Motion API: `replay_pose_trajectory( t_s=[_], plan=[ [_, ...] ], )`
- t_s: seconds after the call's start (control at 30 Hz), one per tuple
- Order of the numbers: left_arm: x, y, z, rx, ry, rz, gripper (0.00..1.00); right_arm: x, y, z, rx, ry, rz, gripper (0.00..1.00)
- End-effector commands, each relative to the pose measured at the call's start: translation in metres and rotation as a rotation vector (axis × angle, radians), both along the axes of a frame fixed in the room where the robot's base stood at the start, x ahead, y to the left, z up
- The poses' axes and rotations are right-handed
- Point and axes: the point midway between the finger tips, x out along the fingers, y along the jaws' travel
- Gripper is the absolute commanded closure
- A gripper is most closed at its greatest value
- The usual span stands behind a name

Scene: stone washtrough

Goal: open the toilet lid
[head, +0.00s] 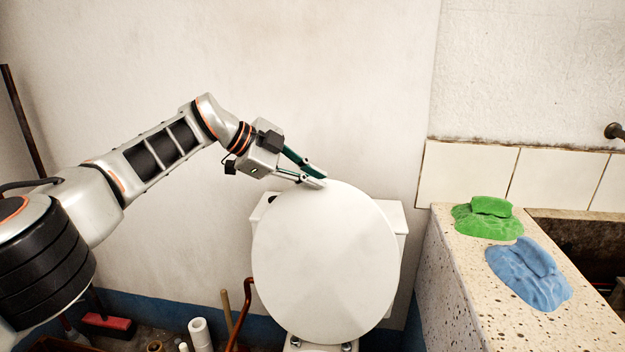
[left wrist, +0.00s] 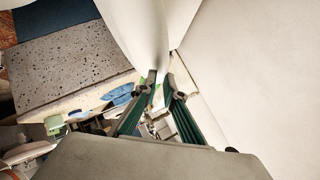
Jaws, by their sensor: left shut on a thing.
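The toilet lid (head: 325,265) is a white oval. It stands raised, roughly upright, in front of the white toilet tank (head: 393,222), with its hinges at the bottom of the head view. My left gripper (head: 320,179) is at the lid's upper left edge, shut on that edge. In the left wrist view, the fingers of my left gripper (left wrist: 162,82) meet at the white lid (left wrist: 145,28). The toilet bowl is mostly below the picture. My right gripper is not in view.
A speckled stone trough (head: 455,290) stands to the right, with a green cloth (head: 487,218) and a blue cloth (head: 528,273) on it. White rolls (head: 200,333) and a red brush (head: 108,325) are on the floor at left. The wall is close behind the tank.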

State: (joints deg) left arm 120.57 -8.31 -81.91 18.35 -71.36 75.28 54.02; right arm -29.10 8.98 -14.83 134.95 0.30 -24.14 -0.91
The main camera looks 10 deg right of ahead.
Motion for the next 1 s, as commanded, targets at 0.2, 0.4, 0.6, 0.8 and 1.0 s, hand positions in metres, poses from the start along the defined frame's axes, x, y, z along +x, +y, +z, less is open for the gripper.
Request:
replay_pose_trajectory(
  t_s=[0.2,0.4,0.6,0.8,1.0],
  plan=[
    [-0.001,-0.002,-0.013,0.006,0.008,-0.003,1.0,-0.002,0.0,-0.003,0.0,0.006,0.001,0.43],
    [0.0,-0.002,-0.014,0.007,0.009,-0.002,0.84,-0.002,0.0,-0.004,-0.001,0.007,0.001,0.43],
    [0.0,-0.001,-0.012,0.006,0.008,-0.002,0.84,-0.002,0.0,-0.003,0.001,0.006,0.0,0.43],
    [0.0,0.004,-0.006,0.005,0.005,0.0,0.84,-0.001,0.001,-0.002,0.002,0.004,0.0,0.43],
    [-0.002,0.019,0.007,0.004,0.001,0.0,0.84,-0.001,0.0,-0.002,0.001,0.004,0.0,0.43]
  ],
)
